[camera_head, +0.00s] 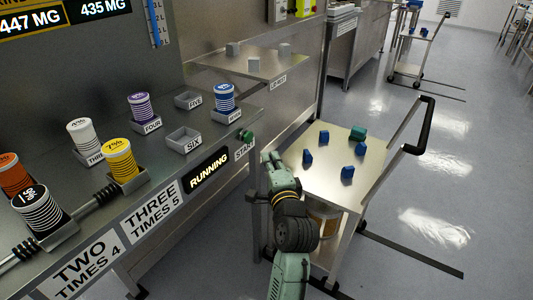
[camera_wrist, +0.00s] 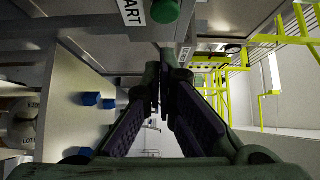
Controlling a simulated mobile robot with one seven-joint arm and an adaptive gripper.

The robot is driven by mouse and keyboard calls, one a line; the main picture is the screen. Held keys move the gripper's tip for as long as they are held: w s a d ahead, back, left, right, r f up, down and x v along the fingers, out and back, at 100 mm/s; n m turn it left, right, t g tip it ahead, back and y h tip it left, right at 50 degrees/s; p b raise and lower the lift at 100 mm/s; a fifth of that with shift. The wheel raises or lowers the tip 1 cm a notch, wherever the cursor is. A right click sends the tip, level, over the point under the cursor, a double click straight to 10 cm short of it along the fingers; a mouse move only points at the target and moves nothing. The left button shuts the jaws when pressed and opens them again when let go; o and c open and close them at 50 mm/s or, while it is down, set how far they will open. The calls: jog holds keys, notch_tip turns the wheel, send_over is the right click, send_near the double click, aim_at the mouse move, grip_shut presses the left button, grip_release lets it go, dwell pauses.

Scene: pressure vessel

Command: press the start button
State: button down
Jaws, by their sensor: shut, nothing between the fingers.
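The start button is a green round knob (camera_head: 246,136) at the right end of the metal console, above the START label (camera_head: 244,150). In the wrist view the green button (camera_wrist: 165,11) shows at the top edge, partly cut off, beside the label ending in "ART" (camera_wrist: 132,10). My gripper (camera_head: 270,157) is just right of and below the button in the head view, beside the cart. In the wrist view my gripper (camera_wrist: 163,68) has its fingertips together and empty, below the button in the picture. I cannot tell whether it touches the button.
A lit sign reads RUNNING (camera_head: 209,168). Several striped cans stand on the console, including a yellow one (camera_head: 120,160) and a blue one (camera_head: 224,98). A cart (camera_head: 365,175) with blue blocks and a green block (camera_head: 357,133) stands right of my arm. Open floor lies further right.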

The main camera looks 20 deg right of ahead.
jog(key=shift+s+a+r+b, duration=0.15)
jog(key=shift+s+b, duration=0.2)
jog(key=shift+s, duration=2)
